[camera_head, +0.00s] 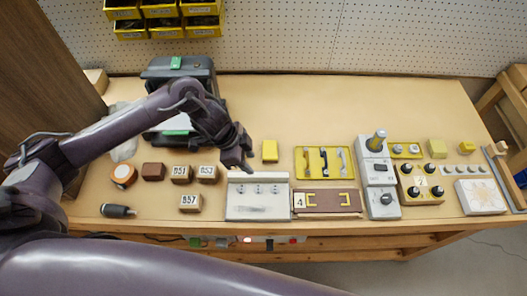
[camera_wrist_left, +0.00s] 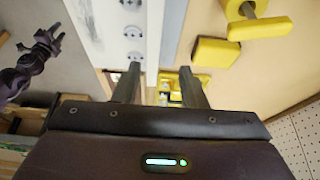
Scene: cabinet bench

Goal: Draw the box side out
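A dark box (camera_head: 205,68) with green patches stands at the back left of the bench. My left arm crosses in front of it and hides part of it. I cannot tell which of its sides is movable. My left gripper (camera_head: 245,163) points down above the bench, to the right of the box and apart from it. In the left wrist view its two fingers (camera_wrist_left: 160,88) are spread with nothing held between them.
A white panel with knobs (camera_head: 258,209) lies just below the left gripper. A yellow block (camera_head: 270,151) and a yellow tray (camera_head: 300,176) are to its right. Numbered wooden blocks (camera_head: 190,203) stand at the left front. The back middle of the bench is clear.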

